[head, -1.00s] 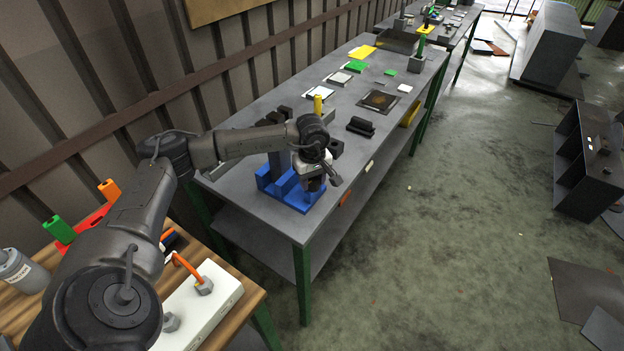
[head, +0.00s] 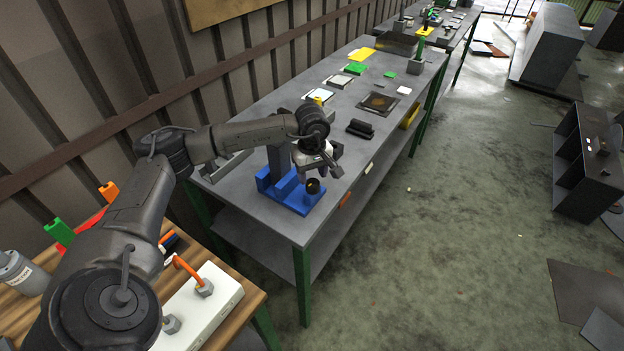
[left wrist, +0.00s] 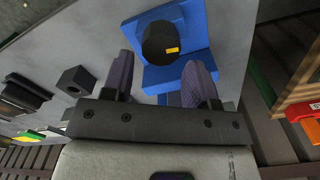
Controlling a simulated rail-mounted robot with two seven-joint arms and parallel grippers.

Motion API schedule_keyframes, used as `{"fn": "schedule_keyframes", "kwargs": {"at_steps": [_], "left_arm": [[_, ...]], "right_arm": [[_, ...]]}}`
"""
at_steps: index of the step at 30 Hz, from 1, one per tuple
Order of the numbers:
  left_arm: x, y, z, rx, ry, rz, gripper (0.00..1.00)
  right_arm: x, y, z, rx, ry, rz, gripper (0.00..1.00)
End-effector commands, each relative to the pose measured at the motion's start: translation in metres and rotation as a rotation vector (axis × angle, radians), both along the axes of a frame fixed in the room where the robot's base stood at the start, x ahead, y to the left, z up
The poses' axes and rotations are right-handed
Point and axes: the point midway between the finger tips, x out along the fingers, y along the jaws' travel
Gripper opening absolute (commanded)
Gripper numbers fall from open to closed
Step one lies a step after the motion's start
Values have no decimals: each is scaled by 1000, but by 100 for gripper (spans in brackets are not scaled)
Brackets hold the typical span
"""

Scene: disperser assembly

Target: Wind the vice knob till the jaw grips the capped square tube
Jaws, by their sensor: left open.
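The blue vice (head: 284,193) sits on the near end of the grey metal bench. Its round black knob (head: 313,186) faces the front right. In the left wrist view the knob (left wrist: 158,45) shows a yellow mark, with blue vice body (left wrist: 200,30) around it. My left gripper (left wrist: 160,82) is open and empty, its two fingers apart and clear of the knob. In the head view the left gripper (head: 322,168) is just above and behind the knob. A dark grey upright post (head: 278,160), perhaps the square tube, stands at the vice; its top is hidden by my arm. My right gripper is not in view.
A black block with a hole (left wrist: 76,80) lies on the bench beside the gripper. A black part (head: 360,128) and a dark square plate (head: 379,103) lie farther back. A wooden table with a white box (head: 205,305) stands at the near left.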

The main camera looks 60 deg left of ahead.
Motion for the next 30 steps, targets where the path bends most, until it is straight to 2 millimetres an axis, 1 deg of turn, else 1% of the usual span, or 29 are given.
{"fn": "schedule_keyframes", "kwargs": {"at_steps": [1, 6, 12, 15, 21, 30], "left_arm": [[1, 0, 14, 2, -4, 0, 53], [0, 0, 47, 1, -3, 1, 53], [0, 0, 79, 1, -2, -1, 53], [0, 0, 89, 0, -1, -1, 53], [0, 0, 100, 0, 0, -1, 53], [0, 0, 102, 0, 0, -1, 53]], "right_arm": [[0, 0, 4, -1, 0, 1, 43], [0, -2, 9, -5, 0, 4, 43], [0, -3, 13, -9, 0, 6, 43], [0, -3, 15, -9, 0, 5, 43], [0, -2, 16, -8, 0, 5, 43], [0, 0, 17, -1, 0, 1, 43]]}}
